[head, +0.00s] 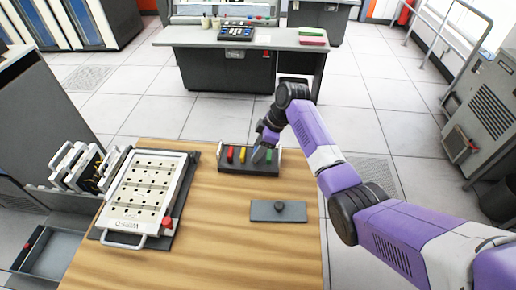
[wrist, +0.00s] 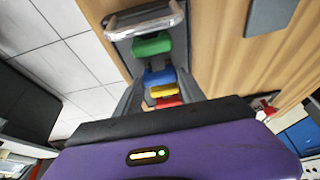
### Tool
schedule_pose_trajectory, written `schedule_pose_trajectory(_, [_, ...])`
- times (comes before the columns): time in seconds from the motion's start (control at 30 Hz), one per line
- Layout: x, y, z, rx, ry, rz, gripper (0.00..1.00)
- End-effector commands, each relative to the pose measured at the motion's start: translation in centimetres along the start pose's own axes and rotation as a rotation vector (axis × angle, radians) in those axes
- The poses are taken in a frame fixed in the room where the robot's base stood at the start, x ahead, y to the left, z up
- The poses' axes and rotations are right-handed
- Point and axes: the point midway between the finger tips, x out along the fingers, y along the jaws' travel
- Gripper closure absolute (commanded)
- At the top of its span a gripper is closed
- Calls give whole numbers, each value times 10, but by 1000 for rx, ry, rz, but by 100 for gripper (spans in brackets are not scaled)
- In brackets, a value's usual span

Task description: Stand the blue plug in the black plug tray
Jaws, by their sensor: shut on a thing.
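The black plug tray (head: 248,172) lies on the wooden table, with a handle (wrist: 146,19) at its end in the wrist view. Red (head: 230,153), yellow (head: 242,154) and green (head: 268,156) plugs stand in it in a row. My gripper (head: 261,151) is over the tray between the yellow and green plugs. In the wrist view its fingers are shut on the blue plug (wrist: 158,77), in line between the green plug (wrist: 152,44) and the yellow plug (wrist: 163,91). The plug's lower end is hidden, so I cannot tell whether it is seated.
A white plugboard panel (head: 150,188) with a handle lies on the table's left. Several handled panels (head: 83,167) stand at far left. Bare wood lies in front of the tray.

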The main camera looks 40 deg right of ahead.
Motion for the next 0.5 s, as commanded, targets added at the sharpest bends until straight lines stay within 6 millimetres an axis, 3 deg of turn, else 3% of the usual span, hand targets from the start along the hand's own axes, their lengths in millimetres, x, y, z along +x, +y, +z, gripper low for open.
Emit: schedule_pose_trajectory(0.5, [7,0,3,0,0,0,82])
